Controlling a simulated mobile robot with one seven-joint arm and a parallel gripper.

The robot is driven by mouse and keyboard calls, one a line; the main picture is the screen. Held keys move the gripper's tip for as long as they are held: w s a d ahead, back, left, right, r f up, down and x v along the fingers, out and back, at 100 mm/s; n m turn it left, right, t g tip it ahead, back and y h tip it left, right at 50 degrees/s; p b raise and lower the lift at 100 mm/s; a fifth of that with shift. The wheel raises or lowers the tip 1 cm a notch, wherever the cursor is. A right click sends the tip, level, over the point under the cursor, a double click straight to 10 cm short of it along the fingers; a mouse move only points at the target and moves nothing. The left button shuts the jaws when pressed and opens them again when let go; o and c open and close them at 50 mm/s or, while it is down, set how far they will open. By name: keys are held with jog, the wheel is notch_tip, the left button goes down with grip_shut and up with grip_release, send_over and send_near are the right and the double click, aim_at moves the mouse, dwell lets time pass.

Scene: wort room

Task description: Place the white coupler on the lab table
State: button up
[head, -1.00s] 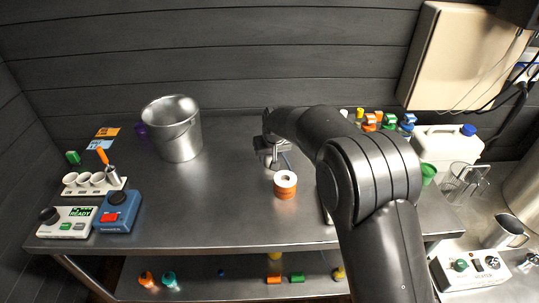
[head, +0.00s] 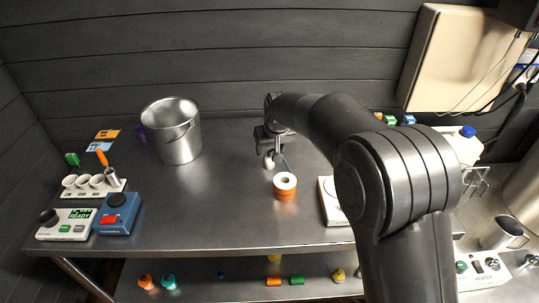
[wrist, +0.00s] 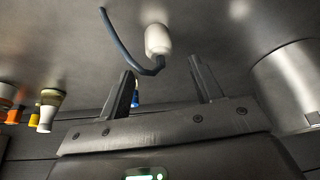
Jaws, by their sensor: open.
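The white coupler (wrist: 158,40) rests on the steel lab table (wrist: 220,22), with a dark bent hose (wrist: 125,50) at its end. It also shows in the head view as a small white piece (head: 268,162) just below my gripper (head: 268,146). In the wrist view my gripper (wrist: 160,70) is open. Its two fingers are apart, and the coupler lies beyond their tips, clear of them. The lab table (head: 225,205) shows widely in the head view.
A steel bucket (head: 172,135) stands to the left. A white flat device (head: 333,205) is partly hidden by my arm. The table's front middle is clear.

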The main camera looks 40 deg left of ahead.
jog(key=v, duration=0.5)
jog(key=shift+s+d+r, duration=0.1)
jog(key=shift+r, duration=0.2)
jog(key=w+d+r+m, duration=0.1)
jog(key=w+d+r, duration=0.15)
jog(key=d, duration=0.55)
jog(key=w+d+r+m+t+h, duration=0.1)
jog(key=d+r, duration=0.3)
jog(key=d, duration=0.3)
jog(key=w+d+r+m, duration=0.2)
jog(key=d+r, duration=0.1)
jog(key=d, duration=0.5)
jog(key=s+d+r+m+t, duration=0.1)
jog(key=s+d+r, duration=0.1)
jog(key=d, duration=0.7)
jog(key=s+d+r+m, duration=0.2)
jog(key=d, duration=0.8)
jog(key=s+d+f+m+t+h, duration=0.1)
jog(key=s+d+f+m+h, duration=0.2)
jog(key=s+d, duration=1.3)
notch_tip(320, 180, down, 2)
jog(key=shift+d+f+m, duration=0.15)
jog(key=shift+d+m, duration=0.75)
jog(key=shift+d, duration=0.05)
jog(key=shift+s, duration=0.15)
